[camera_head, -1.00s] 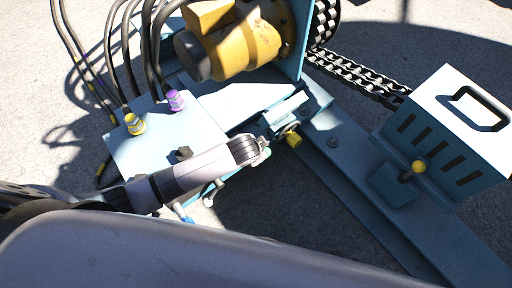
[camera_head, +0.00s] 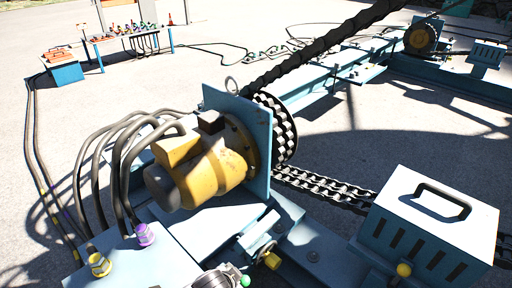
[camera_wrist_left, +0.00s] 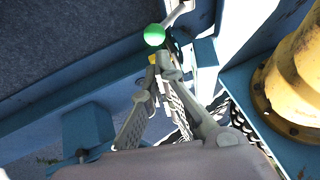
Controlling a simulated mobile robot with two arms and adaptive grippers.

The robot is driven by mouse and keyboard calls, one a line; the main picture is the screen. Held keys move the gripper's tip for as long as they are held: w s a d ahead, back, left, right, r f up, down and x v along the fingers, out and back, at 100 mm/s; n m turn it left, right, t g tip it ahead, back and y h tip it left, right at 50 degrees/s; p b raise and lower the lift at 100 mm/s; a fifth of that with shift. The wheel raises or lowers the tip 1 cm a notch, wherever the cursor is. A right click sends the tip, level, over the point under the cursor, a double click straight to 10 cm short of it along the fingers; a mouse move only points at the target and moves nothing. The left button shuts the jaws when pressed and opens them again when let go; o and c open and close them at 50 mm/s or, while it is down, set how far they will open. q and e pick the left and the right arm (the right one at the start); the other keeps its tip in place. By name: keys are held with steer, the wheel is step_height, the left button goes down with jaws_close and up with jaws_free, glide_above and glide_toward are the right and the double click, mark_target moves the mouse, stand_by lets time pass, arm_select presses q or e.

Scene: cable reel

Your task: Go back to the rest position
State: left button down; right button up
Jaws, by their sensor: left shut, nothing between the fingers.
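My left gripper (camera_wrist_left: 168,72) shows in the left wrist view with its fingers closed together and nothing between them. A lever with a green ball knob (camera_wrist_left: 154,35) is just beyond the fingertips; I cannot tell whether they touch it. In the head view, the green knob (camera_head: 245,281) is at the bottom edge, beside the end of my left arm, which is mostly cut off. My right gripper is in neither view.
A yellow motor (camera_head: 205,172) on a blue plate and a chain sprocket (camera_head: 278,130) stand close by. Hoses with purple (camera_head: 145,235) and yellow (camera_head: 99,264) fittings are at left. A blue box with a handle (camera_head: 430,225) is at right.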

arm_select(q)
steer(key=s+a+f+n+g, duration=0.1)
steer(key=s+a+f+n, duration=0.15)
steer(key=s+f, duration=0.4)
steer(key=s+a+f+n+g, duration=0.1)
steer(key=s+a+f, duration=0.2)
steer(key=f, duration=0.6)
steer(key=s+a+f+n+g, duration=0.1)
steer(key=s+a+f, duration=0.2)
steer(key=s+f, duration=0.3)
steer(key=s+a+f+n+g, duration=0.1)
steer(key=s+a+f+n, duration=0.15)
steer(key=s, duration=0.55)
steer(key=s+a+r+m+g+y+p, duration=0.1)
steer(key=s+a+r+p, duration=0.1)
steer(key=s+p, duration=1.2)
steer(key=shift+a+r, duration=0.15)
steer(key=shift+r, duration=0.55)
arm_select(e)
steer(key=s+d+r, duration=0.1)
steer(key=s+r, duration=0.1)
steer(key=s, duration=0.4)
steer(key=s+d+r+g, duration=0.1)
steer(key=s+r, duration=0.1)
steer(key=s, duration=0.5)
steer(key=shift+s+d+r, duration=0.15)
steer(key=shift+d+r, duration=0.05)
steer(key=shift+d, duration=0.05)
arm_select(q)
steer(key=shift+w, duration=0.1)
